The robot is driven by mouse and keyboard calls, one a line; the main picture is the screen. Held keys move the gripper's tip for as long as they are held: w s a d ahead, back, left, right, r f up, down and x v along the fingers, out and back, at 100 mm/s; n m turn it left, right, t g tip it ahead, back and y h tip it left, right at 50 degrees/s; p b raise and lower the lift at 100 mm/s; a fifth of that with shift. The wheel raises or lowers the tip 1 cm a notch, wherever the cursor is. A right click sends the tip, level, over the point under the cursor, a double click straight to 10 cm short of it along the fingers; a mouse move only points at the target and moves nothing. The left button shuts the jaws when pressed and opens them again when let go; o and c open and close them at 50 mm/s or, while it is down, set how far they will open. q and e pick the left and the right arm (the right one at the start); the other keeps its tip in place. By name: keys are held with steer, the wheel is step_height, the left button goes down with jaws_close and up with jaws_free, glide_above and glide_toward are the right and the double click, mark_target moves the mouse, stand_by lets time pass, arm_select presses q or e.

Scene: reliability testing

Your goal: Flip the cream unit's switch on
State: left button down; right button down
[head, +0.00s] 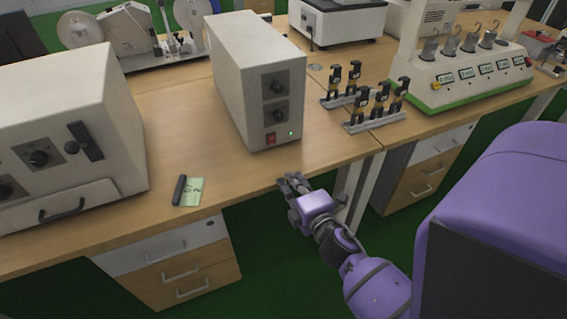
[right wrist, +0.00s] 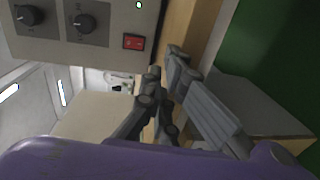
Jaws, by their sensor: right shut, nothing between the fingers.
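The cream unit (head: 258,85) is a tall box on the wooden bench, with two black knobs on its front. Its red rocker switch (head: 270,138) sits low on the front panel, with a small lit green lamp (head: 291,134) to its right. The switch also shows in the right wrist view (right wrist: 134,42), where the lamp (right wrist: 138,4) is near the top edge. My right gripper (head: 291,181) is shut and empty at the bench's front edge, in front of and below the switch, apart from it. It also shows in the right wrist view (right wrist: 164,66). My left gripper is not in view.
A larger cream box (head: 60,120) with a knob and handle stands at the left. A black marker (head: 179,190) and a green note (head: 194,192) lie near the front edge. Racks of black clips (head: 374,122) stand right of the unit. Bench in front of the unit is clear.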

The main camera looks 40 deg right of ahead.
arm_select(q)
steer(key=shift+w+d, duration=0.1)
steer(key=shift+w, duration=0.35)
arm_select(e)
steer(key=shift+v, duration=1.2)
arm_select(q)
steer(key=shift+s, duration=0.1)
arm_select(e)
steer(key=shift+a+f, duration=0.1)
steer(key=shift+f, duration=0.1)
